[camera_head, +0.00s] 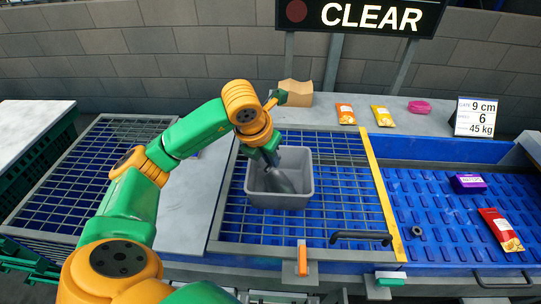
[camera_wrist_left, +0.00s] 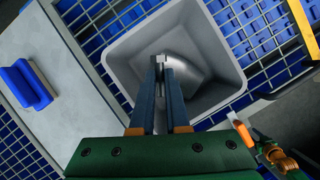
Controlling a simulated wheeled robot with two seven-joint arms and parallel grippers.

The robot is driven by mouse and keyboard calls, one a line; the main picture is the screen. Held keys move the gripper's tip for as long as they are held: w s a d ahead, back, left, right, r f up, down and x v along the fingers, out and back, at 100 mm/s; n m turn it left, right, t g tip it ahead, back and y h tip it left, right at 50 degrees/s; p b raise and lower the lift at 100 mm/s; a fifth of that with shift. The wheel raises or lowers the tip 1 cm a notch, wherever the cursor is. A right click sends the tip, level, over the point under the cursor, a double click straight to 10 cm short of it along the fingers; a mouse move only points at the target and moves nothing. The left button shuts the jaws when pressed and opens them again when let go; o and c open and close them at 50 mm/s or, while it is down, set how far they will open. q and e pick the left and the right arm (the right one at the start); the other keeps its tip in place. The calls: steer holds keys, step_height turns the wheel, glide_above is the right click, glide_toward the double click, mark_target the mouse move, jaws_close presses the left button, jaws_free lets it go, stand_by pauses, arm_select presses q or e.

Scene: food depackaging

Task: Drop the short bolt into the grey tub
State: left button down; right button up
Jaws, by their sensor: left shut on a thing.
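The grey tub (camera_head: 254,198) stands on the wire grid over blue, open side up; it also fills the middle of the left wrist view (camera_wrist_left: 122,52). My left gripper (camera_head: 288,165) points down over the tub. In the left wrist view my left gripper (camera_wrist_left: 161,66) is shut on a small pale metal piece, the short bolt (camera_wrist_left: 160,59), seen against the tub's inside. The bolt is too small to make out in the head view.
A dark ring (camera_head: 416,231), a purple pack (camera_head: 468,183) and a red packet (camera_head: 501,230) lie on the blue belt at right. A black handle (camera_head: 361,236) and orange latch (camera_head: 302,258) sit at the front edge. Packets and a cardboard box (camera_head: 296,93) stand behind.

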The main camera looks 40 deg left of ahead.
arm_select(q)
steer(key=c, duration=0.8)
jaws_free()
steer(key=shift+d+r, duration=0.1)
steer(key=shift+d, duration=0.1)
steer(key=shift+c, duration=0.2)
steer(key=shift+a, duration=0.1)
steer(key=v, duration=0.7)
steer(key=shift+b, duration=0.3)
